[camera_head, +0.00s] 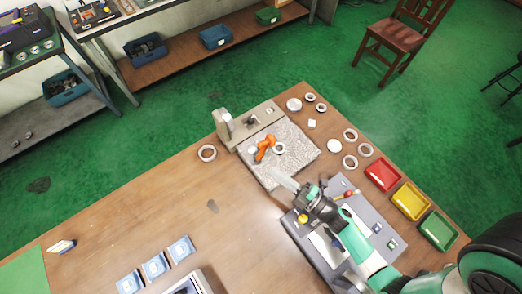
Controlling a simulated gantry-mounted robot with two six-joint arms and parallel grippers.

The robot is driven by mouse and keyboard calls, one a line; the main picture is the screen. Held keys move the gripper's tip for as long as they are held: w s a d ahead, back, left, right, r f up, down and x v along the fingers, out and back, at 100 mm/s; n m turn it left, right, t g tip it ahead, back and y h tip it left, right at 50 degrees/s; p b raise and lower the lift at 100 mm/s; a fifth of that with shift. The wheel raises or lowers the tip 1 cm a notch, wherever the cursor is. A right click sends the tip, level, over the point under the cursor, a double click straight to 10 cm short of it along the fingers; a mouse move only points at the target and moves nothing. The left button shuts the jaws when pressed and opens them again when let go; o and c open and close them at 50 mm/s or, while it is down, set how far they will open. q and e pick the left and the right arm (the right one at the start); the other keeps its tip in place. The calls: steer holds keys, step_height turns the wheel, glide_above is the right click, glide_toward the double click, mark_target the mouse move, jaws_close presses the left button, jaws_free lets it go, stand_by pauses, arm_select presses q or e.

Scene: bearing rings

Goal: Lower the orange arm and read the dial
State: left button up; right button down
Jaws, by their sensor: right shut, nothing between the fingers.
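The orange arm (265,147) is on the measuring stand, above a speckled grey plate (304,151) on the wooden table. A light bearing ring (279,148) lies on the plate just right of the arm. I cannot tell whether the arm touches the ring. The stand's grey block (251,124) is at the back edge of the plate. A pale round face at its left end (229,121) may be the dial; it is too small to read. My right gripper (285,181) is shut and empty, near the plate's front edge, apart from the orange arm. My left gripper is not in view.
Red (382,174), yellow (409,201) and green (438,230) trays line the right edge. A grey board (300,235) lies under my right arm. The table's left middle is mostly clear.

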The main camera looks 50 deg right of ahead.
steer(key=shift+w, duration=0.2)
steer(key=b, duration=0.2)
glide_above(261, 150)
steer(key=s+a, duration=0.2)
steer(key=shift+a+f, duration=0.1)
steer(key=shift+a, duration=0.1)
